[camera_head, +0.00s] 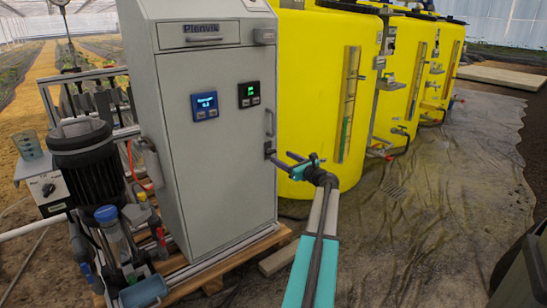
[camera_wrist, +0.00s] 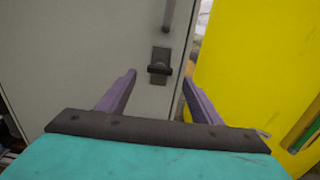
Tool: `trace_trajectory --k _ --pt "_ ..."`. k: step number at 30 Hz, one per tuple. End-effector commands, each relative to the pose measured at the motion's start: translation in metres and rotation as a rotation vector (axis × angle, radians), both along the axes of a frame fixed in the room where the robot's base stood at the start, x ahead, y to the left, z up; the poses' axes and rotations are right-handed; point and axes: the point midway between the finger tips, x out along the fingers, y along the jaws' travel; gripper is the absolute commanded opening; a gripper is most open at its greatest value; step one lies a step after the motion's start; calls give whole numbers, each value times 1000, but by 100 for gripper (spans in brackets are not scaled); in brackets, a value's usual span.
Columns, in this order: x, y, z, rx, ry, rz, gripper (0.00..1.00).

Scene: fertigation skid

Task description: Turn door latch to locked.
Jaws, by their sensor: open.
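In the head view my gripper (camera_head: 287,161) is just right of the latch. I cannot tell whether the fingers touch the door.
The grey cabinet (camera_head: 215,140) carries a vertical door handle (camera_head: 270,122) above the latch and two small displays. Yellow tanks (camera_head: 318,90) stand close on the right. A motor pump (camera_head: 82,150) and pipes crowd the left. The wet floor (camera_head: 430,220) at right is open.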

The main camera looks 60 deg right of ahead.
Motion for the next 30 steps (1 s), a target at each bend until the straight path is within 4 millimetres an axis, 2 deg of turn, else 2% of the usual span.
trace_trajectory --k 3,13,19,28,29,30 --pt "18 -7 -3 0 0 1 59" --pt "54 -19 -1 0 0 0 59" --pt "63 -22 0 1 0 -1 59" --pt "64 -21 0 1 0 -1 59" --pt "64 -21 0 1 0 -1 58" --pt "64 -21 0 1 0 -1 51"
